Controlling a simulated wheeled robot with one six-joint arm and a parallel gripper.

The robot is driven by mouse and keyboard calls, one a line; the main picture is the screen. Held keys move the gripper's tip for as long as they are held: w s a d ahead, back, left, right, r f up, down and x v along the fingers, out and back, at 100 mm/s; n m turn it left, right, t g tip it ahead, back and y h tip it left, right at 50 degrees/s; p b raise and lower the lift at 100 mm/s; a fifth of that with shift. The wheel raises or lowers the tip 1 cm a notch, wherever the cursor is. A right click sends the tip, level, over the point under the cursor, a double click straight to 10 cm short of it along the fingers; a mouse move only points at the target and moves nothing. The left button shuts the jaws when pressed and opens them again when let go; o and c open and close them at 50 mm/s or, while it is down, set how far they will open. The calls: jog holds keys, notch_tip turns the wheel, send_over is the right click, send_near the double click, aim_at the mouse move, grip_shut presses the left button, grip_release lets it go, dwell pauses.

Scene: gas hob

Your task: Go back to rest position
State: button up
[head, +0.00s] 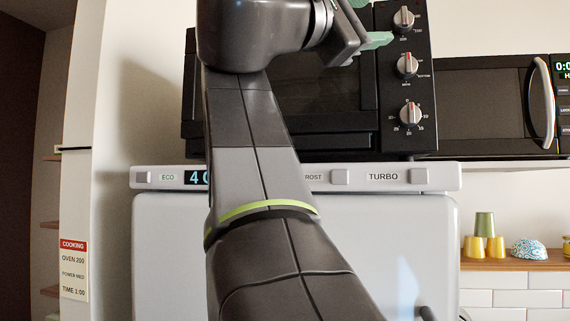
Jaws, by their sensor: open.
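My gripper (367,22) is at the top of the head view, partly cut off by the upper edge. Its green-tipped fingers are apart, with nothing seen between them. It is in front of the black toaster oven (316,103), left of the oven's top knob (403,19). I cannot tell whether it touches the oven. My arm rises through the middle of the view and hides part of the oven and the fridge panel.
The oven stands on a white fridge (165,255) with a button panel. A black microwave (480,102) is at the right. Below it, a wooden shelf (510,265) holds yellow and green cups (484,224) and a patterned bowl (529,249). A cooking note (74,270) hangs at the left.

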aim_at(401, 20)
jog(key=shift+p+x, duration=0.55)
jog(key=shift+x, duration=1.6)
